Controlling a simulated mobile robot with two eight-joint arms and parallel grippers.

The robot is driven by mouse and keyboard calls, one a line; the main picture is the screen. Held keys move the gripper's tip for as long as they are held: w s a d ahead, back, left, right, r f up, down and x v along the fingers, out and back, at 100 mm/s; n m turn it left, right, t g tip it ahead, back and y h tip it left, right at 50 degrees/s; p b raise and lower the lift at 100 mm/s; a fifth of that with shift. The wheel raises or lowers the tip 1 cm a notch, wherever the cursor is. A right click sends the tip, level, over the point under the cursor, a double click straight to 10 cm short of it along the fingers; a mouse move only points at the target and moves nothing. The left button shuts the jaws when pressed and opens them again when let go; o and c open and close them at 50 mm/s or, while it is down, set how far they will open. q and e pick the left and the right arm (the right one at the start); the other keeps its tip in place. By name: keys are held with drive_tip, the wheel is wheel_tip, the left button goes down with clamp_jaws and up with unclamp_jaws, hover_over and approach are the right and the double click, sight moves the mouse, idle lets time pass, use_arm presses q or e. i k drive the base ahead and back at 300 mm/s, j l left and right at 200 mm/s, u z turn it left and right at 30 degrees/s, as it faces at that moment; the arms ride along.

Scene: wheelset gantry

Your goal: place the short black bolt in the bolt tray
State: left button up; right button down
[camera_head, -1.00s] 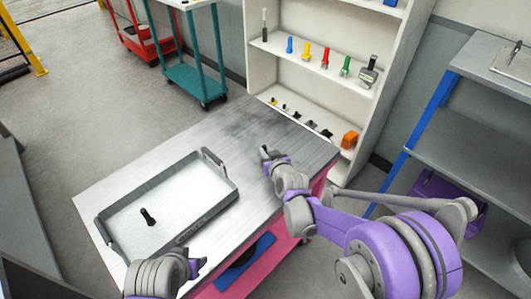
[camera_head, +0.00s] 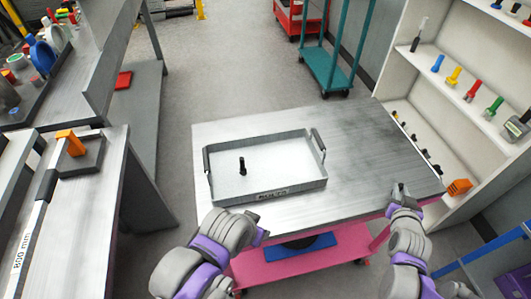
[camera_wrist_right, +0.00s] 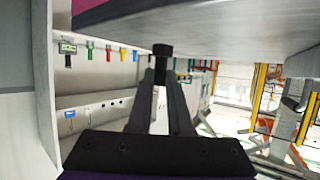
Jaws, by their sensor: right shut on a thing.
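My right gripper (camera_head: 399,190) is shut on a short black bolt near the right end of the table. The bolt's dark head (camera_wrist_right: 162,50) shows between the fingertips in the right wrist view; its lower part is hidden by the fingers. The bolt tray (camera_head: 268,190) is a grey, shallow tray with a pale floor and raised handles, left of my right gripper on the table. Another black bolt (camera_head: 242,166) stands upright in the tray's left part. My left gripper (camera_head: 263,237) is in front of the tray's near side; its jaw opening is unclear.
The metal table (camera_head: 360,146) is bare right of the tray. A white shelf (camera_head: 440,80) with coloured bolts and an orange block (camera_head: 459,187) stands at the right. A teal cart (camera_head: 330,68) stands behind. A grey bench (camera_head: 75,230) is at the left.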

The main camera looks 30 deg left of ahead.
sight(284, 164)
drive_tip(key=k+l+u, duration=0.4)
drive_tip(key=k+u, duration=0.25)
drive_tip(key=i+j+u, duration=0.1)
drive_tip(key=i, duration=0.35)
drive_tip(key=j, duration=0.1)
